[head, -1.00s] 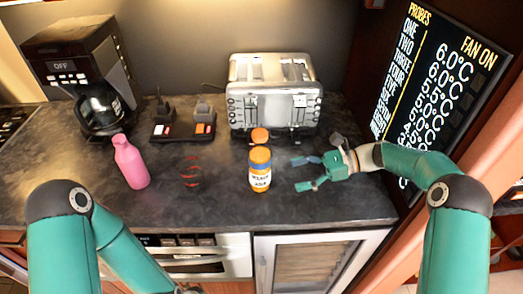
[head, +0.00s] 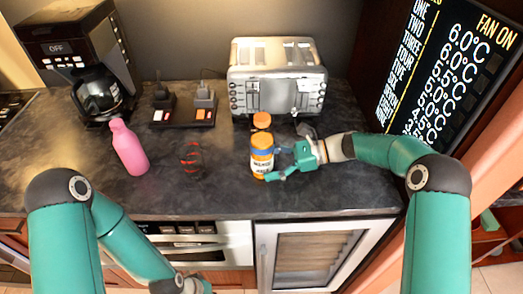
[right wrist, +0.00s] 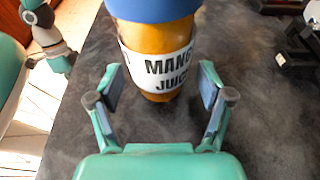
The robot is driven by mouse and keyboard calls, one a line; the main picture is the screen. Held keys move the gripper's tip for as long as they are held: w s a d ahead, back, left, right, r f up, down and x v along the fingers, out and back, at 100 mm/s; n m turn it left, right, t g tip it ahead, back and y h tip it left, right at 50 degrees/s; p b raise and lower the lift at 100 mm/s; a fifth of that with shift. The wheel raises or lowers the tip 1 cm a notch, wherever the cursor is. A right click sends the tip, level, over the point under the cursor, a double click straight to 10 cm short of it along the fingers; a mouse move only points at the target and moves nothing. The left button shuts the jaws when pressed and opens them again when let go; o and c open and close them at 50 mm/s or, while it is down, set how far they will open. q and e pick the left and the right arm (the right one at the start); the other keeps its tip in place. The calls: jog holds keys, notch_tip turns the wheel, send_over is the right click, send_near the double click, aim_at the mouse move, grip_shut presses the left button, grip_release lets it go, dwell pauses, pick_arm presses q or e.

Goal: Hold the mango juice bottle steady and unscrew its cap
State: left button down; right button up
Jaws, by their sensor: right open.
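The mango juice bottle (head: 262,160) stands upright on the dark counter, orange with a blue band and a white label. In the right wrist view its label (right wrist: 168,68) faces me, and its top is cut off. My right gripper (head: 277,164) is open, with its fingers reaching toward the bottle from the right. In the right wrist view the open fingers (right wrist: 160,86) flank the bottle's lower part, with gaps visible. My left arm hangs low in front of the counter. Its hand is mostly cut off at the head view's bottom edge, so its jaws cannot be made out.
A toaster (head: 277,80) stands behind the bottle. A small orange round thing (head: 261,120) shows between them. To the left are a pink bottle (head: 129,148), a dark red-striped item (head: 192,160), a dark switch base (head: 182,115) and a coffee maker (head: 80,60). The counter's front is clear.

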jog(key=shift+a+f, duration=0.2)
jog(key=shift+a, duration=0.4)
grip_shut()
dwell(0.3)
dwell(0.7)
jog(key=shift+o, duration=1)
grip_release()
